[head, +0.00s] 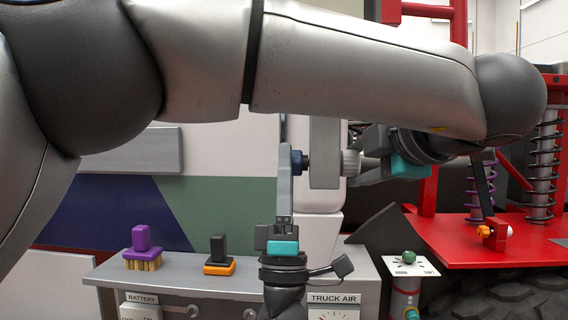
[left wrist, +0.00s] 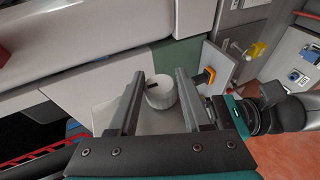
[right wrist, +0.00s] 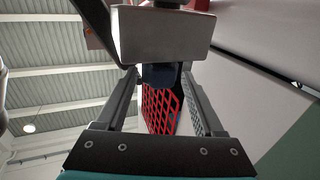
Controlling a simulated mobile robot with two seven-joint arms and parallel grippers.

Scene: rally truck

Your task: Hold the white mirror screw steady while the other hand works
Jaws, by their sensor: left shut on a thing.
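The white mirror screw (head: 350,163) is a ribbed white knob on the right side of the grey mirror body (head: 324,155). My left gripper (head: 362,164) is shut on it. In the left wrist view the screw (left wrist: 161,93) sits between the fingers. A dark blue knob (head: 301,162) is on the mirror body's left side. My right gripper (head: 284,165) points up beside it. In the right wrist view the blue knob (right wrist: 160,75) is between the spread fingertips, which look open around it. Contact there is unclear.
A grey bench (head: 180,275) below carries a purple brush (head: 141,248) and an orange-based black block (head: 218,255). A green knob (head: 409,257) stands on a post at the right. A red truck frame with springs (head: 543,165) is further right. My left arm crosses the top.

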